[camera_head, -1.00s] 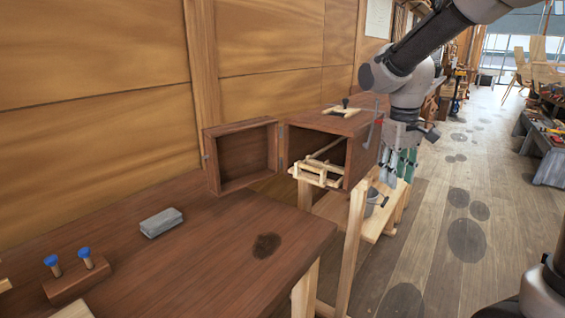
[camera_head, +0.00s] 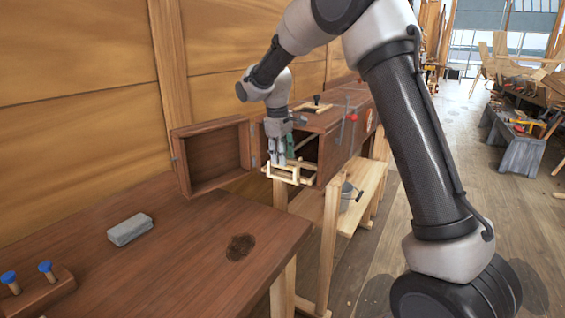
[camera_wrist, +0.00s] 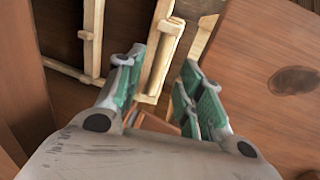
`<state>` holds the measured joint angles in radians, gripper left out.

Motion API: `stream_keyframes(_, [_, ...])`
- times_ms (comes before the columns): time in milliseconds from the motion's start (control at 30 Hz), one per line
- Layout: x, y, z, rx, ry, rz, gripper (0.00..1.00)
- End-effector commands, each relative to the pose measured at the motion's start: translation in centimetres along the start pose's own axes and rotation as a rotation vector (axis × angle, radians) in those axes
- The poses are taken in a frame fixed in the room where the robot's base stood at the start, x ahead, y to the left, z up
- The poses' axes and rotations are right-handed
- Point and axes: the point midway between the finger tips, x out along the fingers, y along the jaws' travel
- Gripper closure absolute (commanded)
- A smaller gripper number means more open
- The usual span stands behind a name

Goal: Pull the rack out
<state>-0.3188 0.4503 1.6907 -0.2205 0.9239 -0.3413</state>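The rack (camera_head: 290,177) is a pale wooden frame. Its front end sticks out of the open mouth of a brown wooden box (camera_head: 333,150); the rest is inside and mostly hidden. My gripper (camera_head: 281,160) points down at the rack's front end, just at the box's mouth. In the wrist view my gripper (camera_wrist: 163,64) has its green-padded fingers apart. A pale bar of the rack (camera_wrist: 164,50) shows between and beyond them. I cannot tell whether a finger touches it.
The box's door (camera_head: 214,158) stands swung open to the left. A brown table (camera_head: 180,240) with a grey block (camera_head: 130,229) is in front. Clamps and a small frame sit on the box.

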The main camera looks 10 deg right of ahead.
Motion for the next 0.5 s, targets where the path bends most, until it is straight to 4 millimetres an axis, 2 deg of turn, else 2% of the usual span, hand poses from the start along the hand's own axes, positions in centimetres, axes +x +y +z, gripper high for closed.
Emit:
stream_keyframes(100, [1.8,0.0,0.0,0.001,-0.002,-0.001,0.63])
stream_keyframes(200, [2.6,0.0,0.0,0.001,0.0,-0.001,0.63])
stream_keyframes(500, [3.0,0.0,0.0,0.001,0.001,0.0,0.63])
